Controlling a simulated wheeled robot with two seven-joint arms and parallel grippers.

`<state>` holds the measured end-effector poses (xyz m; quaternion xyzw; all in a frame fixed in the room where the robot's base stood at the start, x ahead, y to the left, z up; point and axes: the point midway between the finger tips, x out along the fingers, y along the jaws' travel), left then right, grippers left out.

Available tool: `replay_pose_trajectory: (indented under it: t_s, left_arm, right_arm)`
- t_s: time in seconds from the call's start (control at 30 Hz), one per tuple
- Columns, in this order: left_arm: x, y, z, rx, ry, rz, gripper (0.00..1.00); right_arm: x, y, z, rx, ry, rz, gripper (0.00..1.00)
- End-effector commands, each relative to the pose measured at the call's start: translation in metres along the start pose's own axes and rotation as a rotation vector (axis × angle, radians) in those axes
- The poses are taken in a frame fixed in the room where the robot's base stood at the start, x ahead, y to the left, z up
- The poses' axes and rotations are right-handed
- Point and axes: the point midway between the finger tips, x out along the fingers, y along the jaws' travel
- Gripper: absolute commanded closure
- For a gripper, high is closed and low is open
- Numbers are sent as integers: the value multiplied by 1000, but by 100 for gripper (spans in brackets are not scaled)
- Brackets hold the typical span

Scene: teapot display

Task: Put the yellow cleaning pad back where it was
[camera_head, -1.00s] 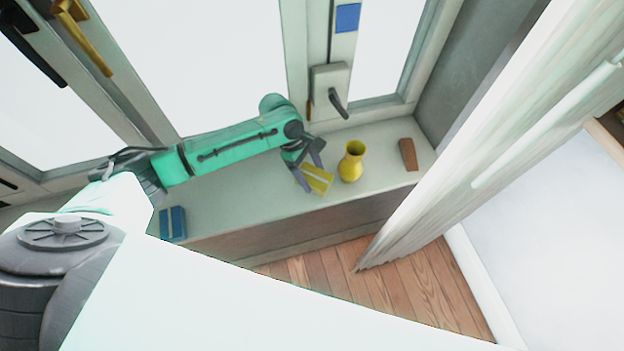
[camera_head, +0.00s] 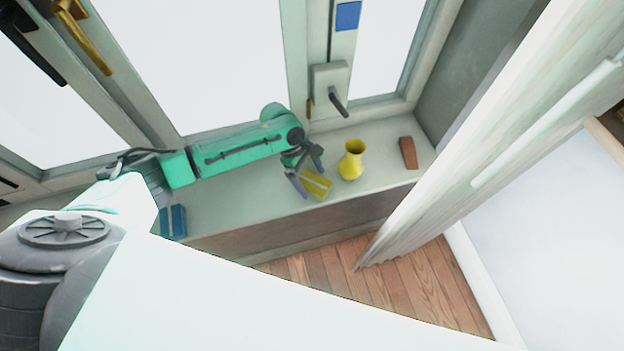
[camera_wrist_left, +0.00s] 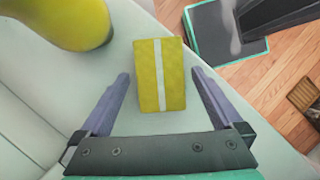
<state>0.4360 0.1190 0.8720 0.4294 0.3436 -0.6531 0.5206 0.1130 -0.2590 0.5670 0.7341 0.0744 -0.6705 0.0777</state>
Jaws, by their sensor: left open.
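The yellow cleaning pad (camera_head: 315,185), with a pale stripe, lies on the windowsill (camera_head: 255,196) just left of a yellow vase. In the left wrist view the pad (camera_wrist_left: 149,76) lies flat between the two open fingers, with a gap on each side. My left gripper (camera_head: 306,181) is open at the pad, and its fingers also show in the left wrist view (camera_wrist_left: 163,95). It holds nothing. My right gripper is in neither view.
The yellow vase (camera_head: 351,161) stands close to the right of the pad. A brown block (camera_head: 408,153) is farther right, and a blue pad (camera_head: 173,221) lies at the sill's left. The window handle (camera_head: 338,103) is behind. The sill's front edge drops to a wooden floor (camera_head: 420,285).

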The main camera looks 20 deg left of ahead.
Motion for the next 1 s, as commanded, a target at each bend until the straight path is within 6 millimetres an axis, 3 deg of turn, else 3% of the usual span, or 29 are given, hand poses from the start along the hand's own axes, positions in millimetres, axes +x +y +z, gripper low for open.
replay_pose_trajectory:
  t_s: [0.3,0.43,1.0]
  left_arm:
    - [-82,0,-2,2,4,4,0]
    - [-104,0,-1,-1,1,2,0]
    - [-110,0,0,0,1,1,0]
  right_arm:
    - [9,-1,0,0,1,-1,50]
    - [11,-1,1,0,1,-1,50]
    - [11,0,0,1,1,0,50]
